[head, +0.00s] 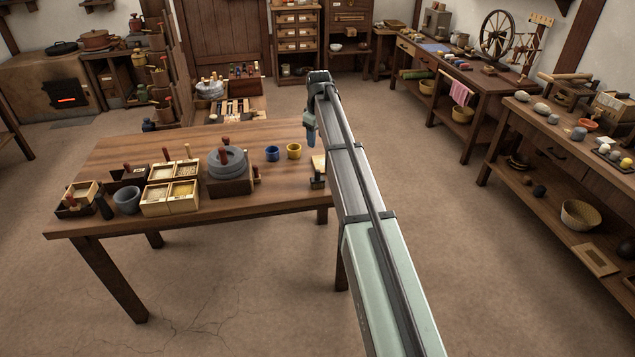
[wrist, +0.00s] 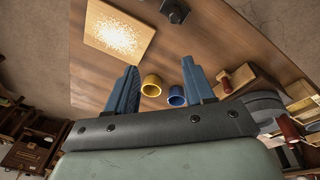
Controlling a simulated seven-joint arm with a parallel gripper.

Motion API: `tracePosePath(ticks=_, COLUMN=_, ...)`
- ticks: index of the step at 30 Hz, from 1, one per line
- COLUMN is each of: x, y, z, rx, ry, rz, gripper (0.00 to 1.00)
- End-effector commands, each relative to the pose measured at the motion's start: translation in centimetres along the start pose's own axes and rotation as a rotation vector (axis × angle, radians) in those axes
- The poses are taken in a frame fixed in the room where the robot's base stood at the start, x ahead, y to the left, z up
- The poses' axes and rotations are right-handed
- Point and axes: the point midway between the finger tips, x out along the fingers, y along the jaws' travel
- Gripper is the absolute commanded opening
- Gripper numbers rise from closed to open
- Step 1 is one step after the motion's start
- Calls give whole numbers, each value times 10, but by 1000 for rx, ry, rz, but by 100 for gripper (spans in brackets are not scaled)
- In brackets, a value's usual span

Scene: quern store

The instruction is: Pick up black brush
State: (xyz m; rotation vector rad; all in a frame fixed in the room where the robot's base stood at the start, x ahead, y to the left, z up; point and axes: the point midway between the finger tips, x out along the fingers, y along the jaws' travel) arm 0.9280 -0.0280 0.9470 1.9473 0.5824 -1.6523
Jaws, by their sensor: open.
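My gripper (head: 311,132) is above the right end of the wooden table in the head view, partly behind my arm. In the wrist view its two blue fingers (wrist: 160,76) are apart with nothing held between them. A slim black object (head: 104,207) stands or leans at the table's front left, beside a grey bowl.
A yellow cup (head: 294,151) and blue cup (head: 272,153) stand near a grey quern (head: 228,160). Grain boxes (head: 170,198) and the grey bowl (head: 127,200) are further left. The table's back middle is clear.

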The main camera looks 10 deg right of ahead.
Motion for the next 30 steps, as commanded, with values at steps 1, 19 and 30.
tracePosePath(ticks=1, x=0, y=2, z=-3, rx=-68, ry=-16, rz=-15, gripper=53)
tracePosePath(ticks=19, x=0, y=-14, z=16, rx=-725, ry=-78, rz=-146, gripper=53)
tracePosePath(ticks=30, x=44, y=-19, z=21, rx=-728, ry=-78, rz=-146, gripper=53)
